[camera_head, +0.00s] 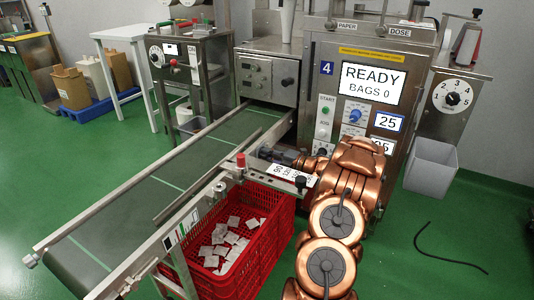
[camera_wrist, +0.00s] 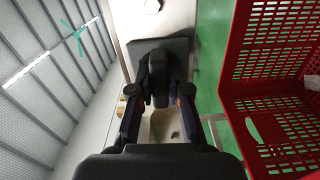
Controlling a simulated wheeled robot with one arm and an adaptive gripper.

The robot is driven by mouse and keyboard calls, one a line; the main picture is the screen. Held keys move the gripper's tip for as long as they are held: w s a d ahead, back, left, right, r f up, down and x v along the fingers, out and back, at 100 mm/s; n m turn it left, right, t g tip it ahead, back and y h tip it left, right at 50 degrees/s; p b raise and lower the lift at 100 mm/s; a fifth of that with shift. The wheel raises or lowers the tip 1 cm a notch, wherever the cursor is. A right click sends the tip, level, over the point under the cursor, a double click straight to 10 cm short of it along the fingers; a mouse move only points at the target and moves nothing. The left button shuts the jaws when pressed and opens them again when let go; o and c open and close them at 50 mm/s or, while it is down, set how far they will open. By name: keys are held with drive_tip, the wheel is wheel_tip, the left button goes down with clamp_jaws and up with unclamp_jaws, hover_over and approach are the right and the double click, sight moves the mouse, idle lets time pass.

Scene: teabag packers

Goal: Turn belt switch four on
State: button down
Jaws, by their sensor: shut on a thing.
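My gripper (camera_head: 272,154) is at the near edge of the green conveyor belt (camera_head: 165,172), in front of machine four, with my copper arm reaching in from the lower right. In the wrist view, my gripper's two dark fingers (camera_wrist: 159,100) stand on either side of a dark upright piece (camera_wrist: 160,70) and are shut on it. This piece appears to be belt switch four. In the head view the gripper hides it, so its on or off position cannot be told.
A red crate (camera_head: 275,249) with white teabags stands under the belt; it also shows in the wrist view (camera_wrist: 270,104). Machine four's screen (camera_head: 372,83) reads READY, BAGS 0.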

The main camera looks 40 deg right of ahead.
drive_tip(key=m+p, duration=0.2)
drive_tip(key=p, duration=0.1)
drive_tip(key=m+p, duration=0.1)
drive_tip(key=shift+r+m+p, duration=0.25)
drive_tip(key=shift+m+p, duration=0.05)
drive_tip(key=shift+m, duration=0.1)
drive_tip(key=m+p, duration=0.4)
drive_tip(key=shift+m, duration=0.3)
drive_tip(key=m+p, duration=0.3)
drive_tip(key=m, duration=0.2)
drive_tip(key=shift+f+p, duration=0.1)
drive_tip(key=shift+p, duration=0.3)
drive_tip(key=shift+f+m+p, duration=0.1)
drive_tip(key=shift+m+p, duration=0.6)
drive_tip(key=shift+m, duration=1.2)
drive_tip(key=c, duration=1.1)
unclamp_jaws()
